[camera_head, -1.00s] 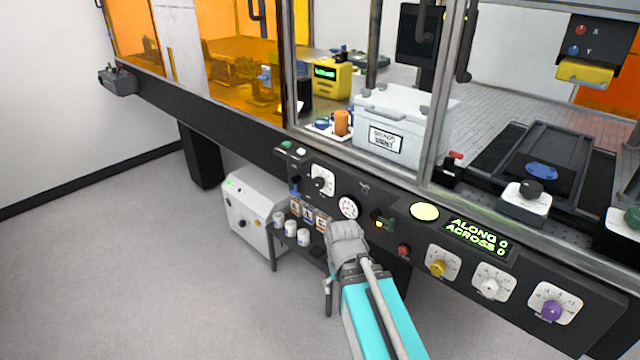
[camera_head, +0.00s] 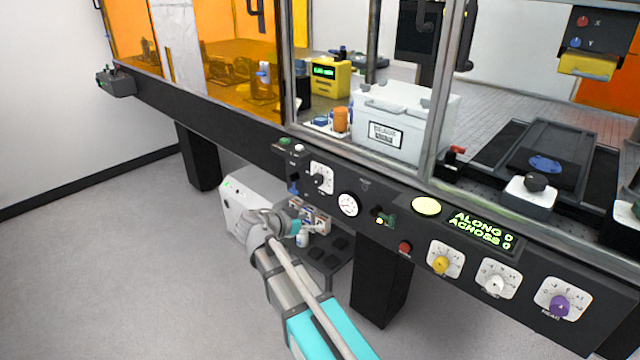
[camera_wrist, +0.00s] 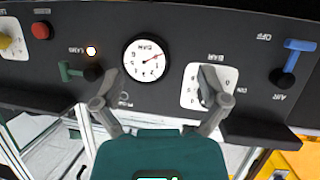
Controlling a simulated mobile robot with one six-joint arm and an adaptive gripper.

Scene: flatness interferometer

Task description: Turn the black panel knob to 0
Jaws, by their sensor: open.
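The black panel knob (camera_head: 319,180) sits on a white dial plate at the left part of the dark front panel. In the wrist view the knob (camera_wrist: 205,90) is right of centre, partly behind my right-hand finger, so its pointer reading is unclear. My gripper (camera_wrist: 157,112) is open and empty, its fingers spread below the gauge. The knob lies by the right-hand finger, not between both. In the head view my gripper (camera_head: 308,228) is low in front of the panel, below the knob.
A round gauge (camera_head: 348,205) and a green lever (camera_head: 388,219) are right of the knob. A blue lever (camera_wrist: 291,62) is on its other side in the wrist view. A white cabinet (camera_head: 238,205) and small shelf (camera_head: 330,262) stand below.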

